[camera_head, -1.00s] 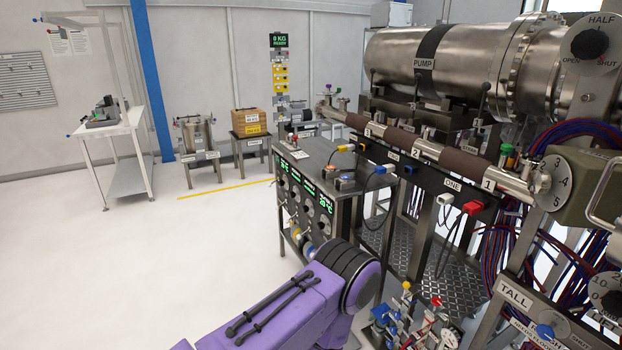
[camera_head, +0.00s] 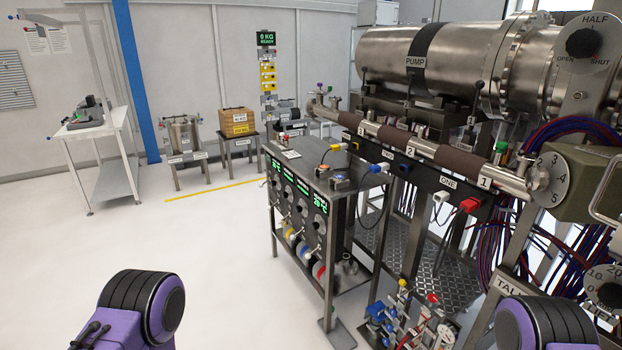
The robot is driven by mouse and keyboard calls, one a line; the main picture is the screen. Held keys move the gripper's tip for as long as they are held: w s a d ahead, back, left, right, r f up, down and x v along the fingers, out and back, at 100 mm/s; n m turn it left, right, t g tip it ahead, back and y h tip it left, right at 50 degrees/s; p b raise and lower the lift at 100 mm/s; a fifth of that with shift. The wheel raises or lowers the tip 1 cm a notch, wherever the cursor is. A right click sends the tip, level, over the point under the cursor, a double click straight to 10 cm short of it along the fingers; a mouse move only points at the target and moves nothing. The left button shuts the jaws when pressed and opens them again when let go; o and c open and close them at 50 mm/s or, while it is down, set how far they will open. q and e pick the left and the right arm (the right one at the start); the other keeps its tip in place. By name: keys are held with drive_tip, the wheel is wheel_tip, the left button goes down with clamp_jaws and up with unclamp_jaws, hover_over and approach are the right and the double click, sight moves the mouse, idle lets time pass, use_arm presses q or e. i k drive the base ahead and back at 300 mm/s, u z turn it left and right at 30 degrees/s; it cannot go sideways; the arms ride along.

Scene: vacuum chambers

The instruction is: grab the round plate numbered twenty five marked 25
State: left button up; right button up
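I cannot make out a round plate marked 25. A round plate (camera_head: 549,181) at the right shows 3, 4 and 5. A large round dial (camera_head: 590,42) at the top right reads HALF, OPEN and SHUT. Purple and black parts of my arms show at the bottom left and bottom right. Neither of my grippers is in view.
A dark metal cabinet (camera_head: 312,172) with green displays and knobs stands in the middle. The steel pump cylinder (camera_head: 440,58) and numbered pipe run behind it at the right. Red and blue cables (camera_head: 510,240) hang at the right. A white table (camera_head: 98,136) stands left; the left floor is clear.

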sight(338, 178)
drive_tip(key=u, duration=1.5)
drive_tip(key=i, duration=2.55)
drive_tip(key=z, duration=3.15)
